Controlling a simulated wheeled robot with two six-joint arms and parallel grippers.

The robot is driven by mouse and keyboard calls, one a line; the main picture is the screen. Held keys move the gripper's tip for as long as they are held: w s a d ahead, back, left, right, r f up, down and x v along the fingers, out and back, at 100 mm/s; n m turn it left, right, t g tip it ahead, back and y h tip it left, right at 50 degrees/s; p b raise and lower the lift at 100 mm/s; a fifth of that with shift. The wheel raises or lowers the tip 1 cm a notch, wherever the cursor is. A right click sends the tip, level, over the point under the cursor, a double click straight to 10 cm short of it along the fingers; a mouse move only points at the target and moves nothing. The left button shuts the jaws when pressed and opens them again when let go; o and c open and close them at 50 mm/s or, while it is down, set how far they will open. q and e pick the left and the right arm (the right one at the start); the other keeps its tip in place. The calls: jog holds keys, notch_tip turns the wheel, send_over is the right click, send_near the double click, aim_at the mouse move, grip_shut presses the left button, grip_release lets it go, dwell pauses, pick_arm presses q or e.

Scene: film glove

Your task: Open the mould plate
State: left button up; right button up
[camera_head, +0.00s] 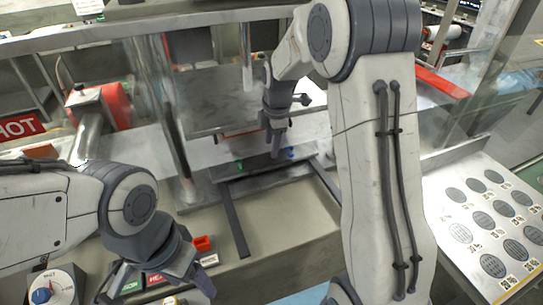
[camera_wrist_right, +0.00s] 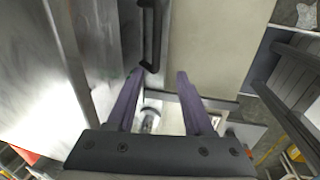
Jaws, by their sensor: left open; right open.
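The mould plate appears to be the grey metal slab (camera_head: 262,168) low in the press, between the upright columns. In the right wrist view a metal plate (camera_wrist_right: 108,40) carries a dark bar handle (camera_wrist_right: 153,35). My right gripper (camera_head: 277,148) is over the front of the slab, pointing down, open and empty. In the wrist view the right gripper (camera_wrist_right: 158,75) has its fingers apart, with the handle's near end close to the left fingertip; I cannot tell whether they touch. My left gripper (camera_head: 160,291) is open and empty at the bottom left, away from the press.
Two dark rails (camera_head: 235,222) reach forward from the press over a bare grey table (camera_head: 285,235). A dial (camera_head: 44,290) is at the bottom left. A panel with round dark patches (camera_head: 462,210) lies at the right.

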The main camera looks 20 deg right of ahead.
aim_at(273, 166)
jog(key=shift+n, duration=0.3)
jog(key=w+f, duration=0.1)
jog(key=f, duration=0.2)
jog(key=d+f+p, duration=0.1)
jog(key=f, duration=0.3)
jog(key=w+f+p, duration=0.1)
jog(key=f, duration=0.2)
jog(key=shift+w+d+f, duration=0.15)
jog(key=shift+w+f, duration=0.15)
jog(key=shift+w, duration=0.05)
grip_shut()
dwell(0.7)
